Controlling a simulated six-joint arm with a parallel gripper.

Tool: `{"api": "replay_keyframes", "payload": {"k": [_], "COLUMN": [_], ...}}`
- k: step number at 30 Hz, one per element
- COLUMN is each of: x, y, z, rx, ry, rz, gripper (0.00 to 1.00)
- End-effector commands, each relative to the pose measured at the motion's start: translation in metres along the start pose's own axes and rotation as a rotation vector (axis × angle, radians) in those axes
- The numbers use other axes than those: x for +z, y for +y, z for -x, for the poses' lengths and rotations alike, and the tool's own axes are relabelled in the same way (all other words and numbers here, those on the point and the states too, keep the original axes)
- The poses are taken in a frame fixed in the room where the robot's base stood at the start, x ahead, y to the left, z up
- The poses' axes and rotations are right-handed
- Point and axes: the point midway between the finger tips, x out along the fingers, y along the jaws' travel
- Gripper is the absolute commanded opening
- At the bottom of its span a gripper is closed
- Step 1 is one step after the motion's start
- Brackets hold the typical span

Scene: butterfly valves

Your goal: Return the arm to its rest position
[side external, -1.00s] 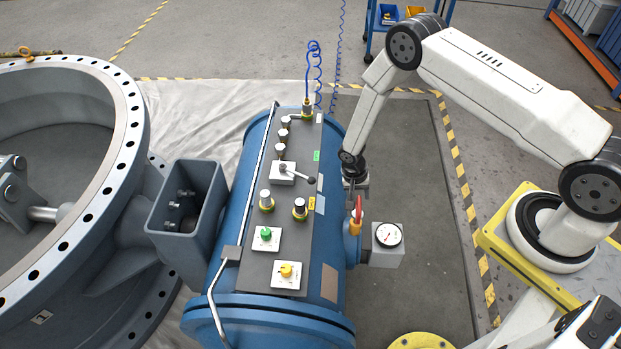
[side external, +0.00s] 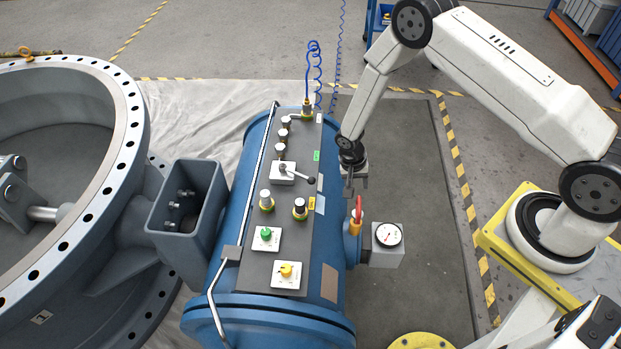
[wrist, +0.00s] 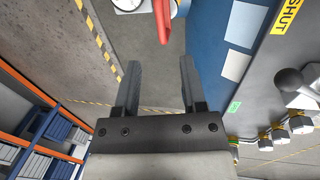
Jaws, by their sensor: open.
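My gripper (side external: 355,188) hangs beside the right side of the blue cylindrical tank (side external: 335,280), just above and behind the red-handled valve (side external: 358,208) in the side view. In the wrist view my gripper (wrist: 160,63) shows two dark fingers spread apart with nothing between them. The red handle (wrist: 162,20) shows beyond the fingertips there, apart from them. My arm is bent, with its elbow high at the top of the side view.
A control panel (side external: 281,225) with knobs and a lever (side external: 297,175) runs along the tank top. A gauge (side external: 388,235) sits right of the valve. A large grey valve ring (side external: 120,150) stands left.

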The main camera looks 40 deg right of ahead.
Motion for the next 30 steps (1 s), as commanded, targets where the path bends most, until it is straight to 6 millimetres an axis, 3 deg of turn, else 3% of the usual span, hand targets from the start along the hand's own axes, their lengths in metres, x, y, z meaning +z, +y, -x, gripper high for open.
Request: {"api": "replay_keyframes", "payload": {"k": [8,19,30], "x": [-0.002,0.006,0.030], "y": [0.002,0.019,0.051], "z": [0.037,0.124,0.197], "rx": [-0.033,-0.110,-0.179], "ry": [0.015,0.062,0.127], "rz": [0.063,0.236,0.416], "gripper": [0.53,0.53,0.53]}}
